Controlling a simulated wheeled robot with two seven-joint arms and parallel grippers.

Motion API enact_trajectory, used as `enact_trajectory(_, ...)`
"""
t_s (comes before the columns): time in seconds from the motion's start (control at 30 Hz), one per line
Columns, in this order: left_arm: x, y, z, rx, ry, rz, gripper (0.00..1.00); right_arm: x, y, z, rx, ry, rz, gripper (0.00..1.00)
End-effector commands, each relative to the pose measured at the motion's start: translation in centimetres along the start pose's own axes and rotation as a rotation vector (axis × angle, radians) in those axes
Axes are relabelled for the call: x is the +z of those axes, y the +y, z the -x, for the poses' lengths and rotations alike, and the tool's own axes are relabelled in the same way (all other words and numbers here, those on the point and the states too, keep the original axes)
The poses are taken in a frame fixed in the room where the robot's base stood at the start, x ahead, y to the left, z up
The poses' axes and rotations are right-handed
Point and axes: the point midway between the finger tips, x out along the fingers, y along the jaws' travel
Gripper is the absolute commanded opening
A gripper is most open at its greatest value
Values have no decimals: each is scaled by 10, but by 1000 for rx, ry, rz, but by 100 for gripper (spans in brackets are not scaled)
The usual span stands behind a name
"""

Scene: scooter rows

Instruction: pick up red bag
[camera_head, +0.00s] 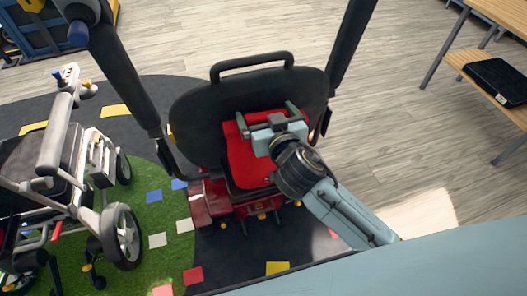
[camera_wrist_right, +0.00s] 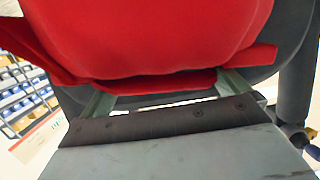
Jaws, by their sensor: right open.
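A red bag (camera_head: 246,166) lies against the black seat back of a red scooter (camera_head: 205,200). My right gripper (camera_head: 268,116) is at the upper part of the bag, its fingers spread wide. In the right wrist view the red bag (camera_wrist_right: 150,35) fills the upper middle, close in front of the gripper. The bag covers parts of the two pale green fingers, so I cannot tell whether they touch it. My left gripper is not in view.
The black seat back (camera_head: 195,105) has a handle loop (camera_head: 250,62) on top and dark bars on both sides. A grey wheelchair (camera_head: 70,170) stands at left. A wooden bench (camera_head: 490,75) with a black case (camera_head: 498,80) is at right. Wood floor between is clear.

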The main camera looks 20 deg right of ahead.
Motion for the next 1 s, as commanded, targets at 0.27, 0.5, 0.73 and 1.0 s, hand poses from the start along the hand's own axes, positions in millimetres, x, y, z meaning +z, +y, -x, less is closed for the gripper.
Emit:
enact_trajectory(0.27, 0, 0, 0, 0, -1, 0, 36, 0, 0, 0, 0, -1, 0, 92)
enact_trajectory(0.5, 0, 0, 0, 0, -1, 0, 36, 0, 0, 0, -1, -1, 0, 61)
enact_trajectory(0.73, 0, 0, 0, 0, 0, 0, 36, -1, 0, 0, -1, 2, -1, 40)
enact_trajectory(1.0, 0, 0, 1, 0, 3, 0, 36, -3, 0, 2, -1, 2, -2, 40)
